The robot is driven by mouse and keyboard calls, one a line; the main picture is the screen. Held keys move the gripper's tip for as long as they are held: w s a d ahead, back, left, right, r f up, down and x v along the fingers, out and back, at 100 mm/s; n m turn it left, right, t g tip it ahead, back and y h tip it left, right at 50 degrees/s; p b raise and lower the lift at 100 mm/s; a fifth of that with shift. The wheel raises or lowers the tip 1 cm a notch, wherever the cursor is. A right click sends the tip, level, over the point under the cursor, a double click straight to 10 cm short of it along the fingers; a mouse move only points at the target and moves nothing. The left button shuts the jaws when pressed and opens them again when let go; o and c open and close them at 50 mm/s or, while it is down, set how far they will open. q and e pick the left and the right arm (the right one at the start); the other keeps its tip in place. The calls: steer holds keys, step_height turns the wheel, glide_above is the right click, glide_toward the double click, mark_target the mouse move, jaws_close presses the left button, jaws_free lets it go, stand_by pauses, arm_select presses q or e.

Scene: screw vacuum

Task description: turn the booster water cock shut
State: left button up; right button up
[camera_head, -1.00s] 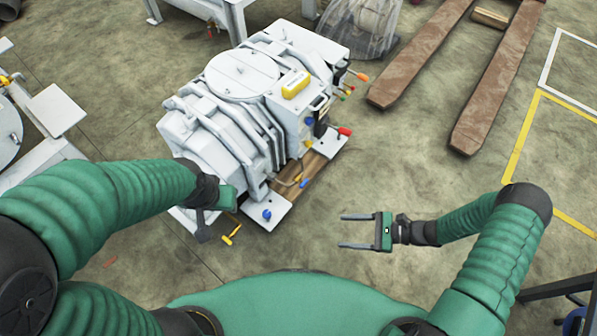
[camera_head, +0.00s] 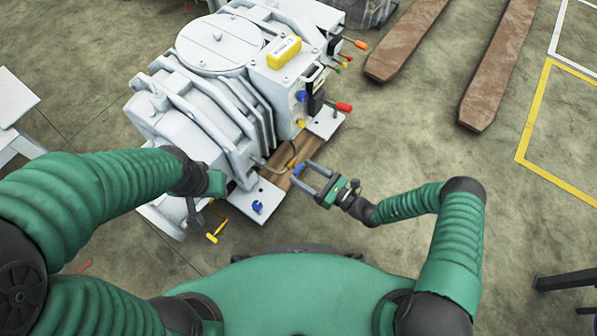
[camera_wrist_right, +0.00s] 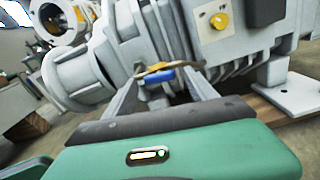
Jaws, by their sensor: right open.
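A small cock with a blue handle (camera_head: 298,170) sits low on the near right side of the white vacuum pump (camera_head: 190,120). I take it for the booster water cock. My right gripper (camera_head: 305,171) is open, its fingers pointing at the pump and the handle by their tips. In the right wrist view the blue handle (camera_wrist_right: 160,76), below a brass piece, shows at the far end between the two fingers. I cannot tell whether they touch it. My left gripper (camera_head: 215,184) is at the pump's near end; its fingers cannot be made out.
Several other controls are near: a red lever (camera_head: 344,107), a yellow knob (camera_head: 301,123), a blue knob (camera_head: 257,207) on the base plate and a yellow handle (camera_head: 217,231). A wooden beam (camera_head: 280,184) lies under the pump. Brown forks (camera_head: 495,70) lie at the right; the floor between is free.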

steer(key=x, duration=0.2)
steer(key=shift+w+a, duration=0.2)
steer(key=shift+a, duration=0.1)
steer(key=c, duration=1.4)
